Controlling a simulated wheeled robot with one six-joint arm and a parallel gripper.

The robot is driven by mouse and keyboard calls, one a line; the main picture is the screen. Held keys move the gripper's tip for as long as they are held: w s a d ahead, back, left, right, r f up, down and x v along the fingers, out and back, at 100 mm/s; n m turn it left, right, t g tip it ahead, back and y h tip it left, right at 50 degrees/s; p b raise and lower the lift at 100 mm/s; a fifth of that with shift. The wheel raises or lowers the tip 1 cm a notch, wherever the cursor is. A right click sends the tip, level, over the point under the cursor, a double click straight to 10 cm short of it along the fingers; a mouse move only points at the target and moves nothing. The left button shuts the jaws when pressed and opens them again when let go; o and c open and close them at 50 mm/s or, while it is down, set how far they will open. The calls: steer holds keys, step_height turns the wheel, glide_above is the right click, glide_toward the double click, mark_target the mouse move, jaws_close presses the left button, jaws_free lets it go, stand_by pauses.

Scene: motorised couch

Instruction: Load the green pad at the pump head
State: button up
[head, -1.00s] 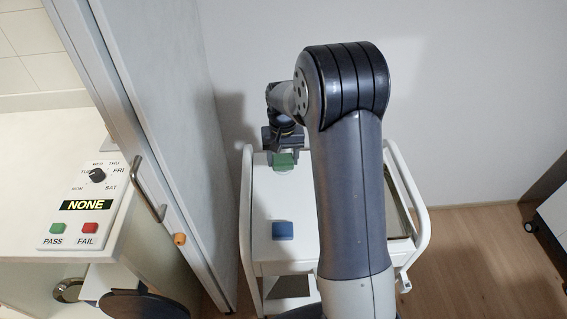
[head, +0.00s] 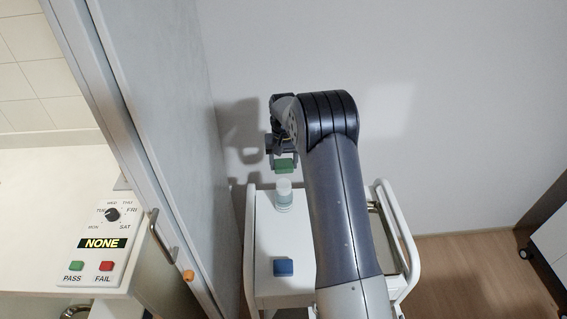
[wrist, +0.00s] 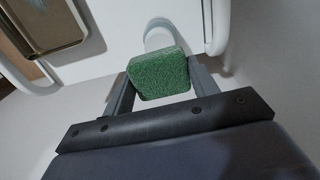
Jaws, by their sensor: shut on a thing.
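The green pad (head: 284,165) is held by my gripper (head: 283,157) above the far left part of the white cart. In the wrist view my gripper (wrist: 160,85) has its two fingers on either side of the green pad (wrist: 159,74). Below the pad stands a small white, pale-topped cylinder (head: 284,193), perhaps the pump head; it shows partly behind the pad in the wrist view (wrist: 158,36). The pad looks apart from it in the head view.
A blue pad (head: 283,267) lies on the cart (head: 262,240) nearer to me. A metal tray (wrist: 48,27) lies on the cart's other side. At left are a sliding door (head: 165,130) and a panel (head: 104,243) with a dial, a display reading NONE, and PASS and FAIL buttons.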

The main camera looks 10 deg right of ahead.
mark_target(284, 183)
steer(key=shift+f+b, duration=1.5)
steer(key=shift+f, duration=1.35)
steer(key=shift+f+b, duration=0.5)
steer(key=shift+f, duration=0.15)
steer(key=shift+r, duration=0.15)
steer(key=shift+r+p, duration=2)
steer(key=shift+r, duration=1.45)
